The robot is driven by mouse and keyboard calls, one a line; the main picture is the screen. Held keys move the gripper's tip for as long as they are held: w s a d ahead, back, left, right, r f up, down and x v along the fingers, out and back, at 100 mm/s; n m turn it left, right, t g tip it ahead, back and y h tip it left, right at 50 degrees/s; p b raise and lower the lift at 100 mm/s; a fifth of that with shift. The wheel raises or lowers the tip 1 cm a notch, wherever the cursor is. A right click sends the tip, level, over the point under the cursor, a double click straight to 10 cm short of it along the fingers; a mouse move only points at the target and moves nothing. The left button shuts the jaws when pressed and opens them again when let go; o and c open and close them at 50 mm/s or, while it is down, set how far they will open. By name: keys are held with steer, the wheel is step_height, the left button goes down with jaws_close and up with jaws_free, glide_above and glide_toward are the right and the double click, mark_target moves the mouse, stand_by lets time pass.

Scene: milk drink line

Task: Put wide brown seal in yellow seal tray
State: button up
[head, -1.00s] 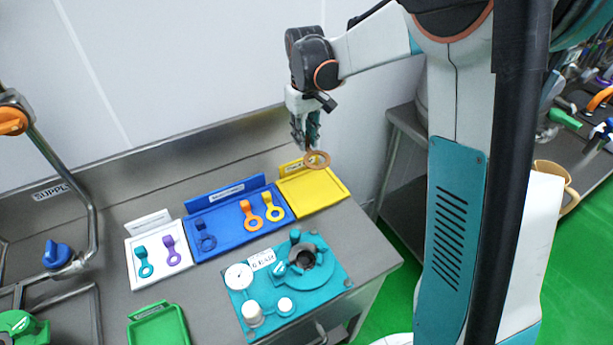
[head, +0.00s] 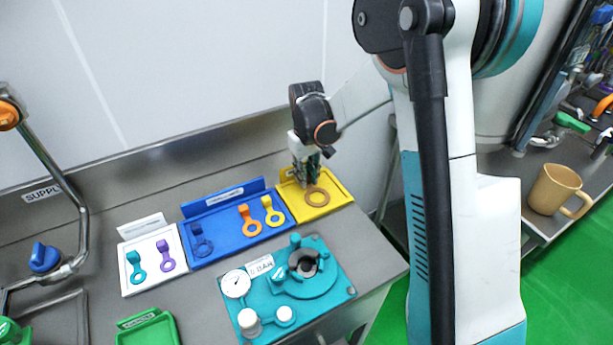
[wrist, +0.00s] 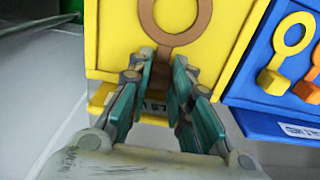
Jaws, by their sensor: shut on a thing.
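The wide brown seal (head: 317,197) is a flat ring with a tab. Its ring appears over the floor of the yellow seal tray (head: 340,200) in the head view. In the wrist view the brown seal (wrist: 204,24) extends away from the fingers over the yellow tray (wrist: 118,40). My gripper (head: 309,183) is over the back part of the tray. In the wrist view my gripper (wrist: 170,85) is shut on the seal's tab, which lies between the fingers. I cannot tell whether the ring touches the tray floor.
The blue tray (head: 226,238) beside the yellow one holds blue, orange and yellow seals. A white tray (head: 129,286) holds teal and purple seals. A teal gauge fixture (head: 327,302) stands in front. The bench's right edge is close.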

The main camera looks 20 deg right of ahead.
steer(key=shift+f, duration=0.15)
steer(key=o, duration=0.8)
step_height(320, 180, up, 13)
steer(key=p, duration=0.4)
steer(key=s+r+m+t, duration=0.1)
steer(key=s+r+t, duration=0.2)
steer(key=s+r, duration=0.85)
steer(key=shift+s+f+m+t, duration=0.2)
steer(key=shift+s+f+t, duration=0.35)
steer(key=shift+s, duration=1.95)
steer(key=shift+s+f+m+t, duration=0.25)
steer(key=shift+s+t, duration=0.6)
steer(key=shift+s, duration=1.6)
steer(key=shift+s+f+m+t, duration=0.15)
steer(key=shift+s+f+t, duration=0.4)
steer(key=shift+s, duration=1.95)
